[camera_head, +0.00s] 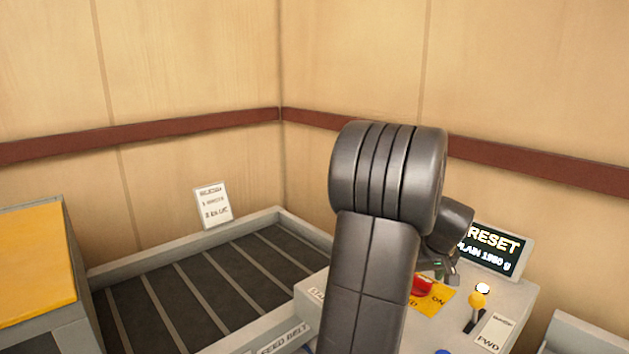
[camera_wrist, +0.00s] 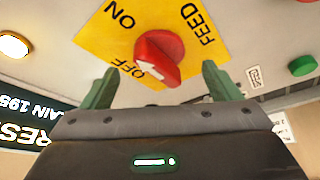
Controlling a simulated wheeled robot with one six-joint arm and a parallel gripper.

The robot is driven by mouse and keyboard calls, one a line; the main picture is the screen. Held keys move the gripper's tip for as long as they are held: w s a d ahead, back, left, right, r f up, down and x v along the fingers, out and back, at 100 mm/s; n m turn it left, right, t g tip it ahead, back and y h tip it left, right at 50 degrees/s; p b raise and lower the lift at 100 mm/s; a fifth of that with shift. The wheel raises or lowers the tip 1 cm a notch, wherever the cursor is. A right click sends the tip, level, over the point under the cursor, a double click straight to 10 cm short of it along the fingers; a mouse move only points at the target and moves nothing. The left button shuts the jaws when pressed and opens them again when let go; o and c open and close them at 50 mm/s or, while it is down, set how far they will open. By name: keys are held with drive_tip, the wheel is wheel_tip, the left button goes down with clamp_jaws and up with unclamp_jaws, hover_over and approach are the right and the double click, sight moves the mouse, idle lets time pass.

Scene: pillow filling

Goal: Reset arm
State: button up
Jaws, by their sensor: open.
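My gripper (camera_head: 440,268) is over the control panel in the head view, partly hidden behind my own arm. In the wrist view my gripper (camera_wrist: 160,80) is open, its two green fingers on either side of a red rotary knob (camera_wrist: 160,55). I cannot tell whether they touch it. The knob sits on a yellow plate (camera_wrist: 95,40) marked ON, OFF and FEED, and its white mark points towards OFF. The red knob also shows in the head view (camera_head: 423,285). A display (camera_head: 492,250) reads RESET with a weight line below.
A yellow-topped lever (camera_head: 477,301) stands by a FWD label on the panel (camera_head: 520,300), near a lit white button (camera_head: 482,288). A green button (camera_wrist: 302,65) shows in the wrist view. A feed belt (camera_head: 195,285) and yellow-topped box (camera_head: 35,260) lie left. Wooden walls stand behind.

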drive_tip(key=shift+n+y, duration=0.3)
drive_tip(key=shift+n, duration=0.3)
drive_tip(key=v, duration=0.6)
drive_tip(key=shift+r, duration=0.15)
